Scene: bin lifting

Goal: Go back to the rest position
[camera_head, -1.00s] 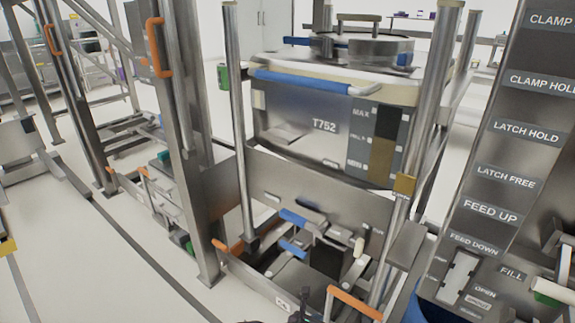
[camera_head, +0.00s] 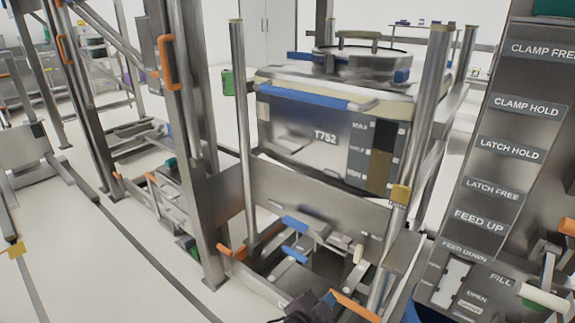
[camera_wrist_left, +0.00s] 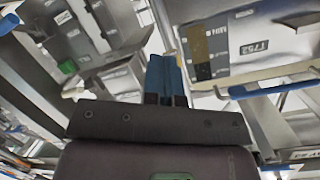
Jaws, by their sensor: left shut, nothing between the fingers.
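My left gripper (camera_head: 305,305) shows only partly, as a dark shape at the bottom edge of the head view, in front of the steel frame's lower part. In the left wrist view its two blue fingers (camera_wrist_left: 166,75) are together, with nothing between them. My right gripper is not in view. The steel bin marked T752 (camera_head: 290,125) stands upright in the frame, with a blue bar along its upper front edge and a round lid on top. The bin (camera_wrist_left: 255,50) also shows upside down in the wrist view, beyond the fingers.
A tall control panel (camera_head: 505,155) with clamp, latch and feed labels stands at the right. Steel posts (camera_head: 245,130) flank the bin, and orange handles (camera_head: 167,60) stick out from the frame at the left. Open floor (camera_head: 100,275) lies at the lower left.

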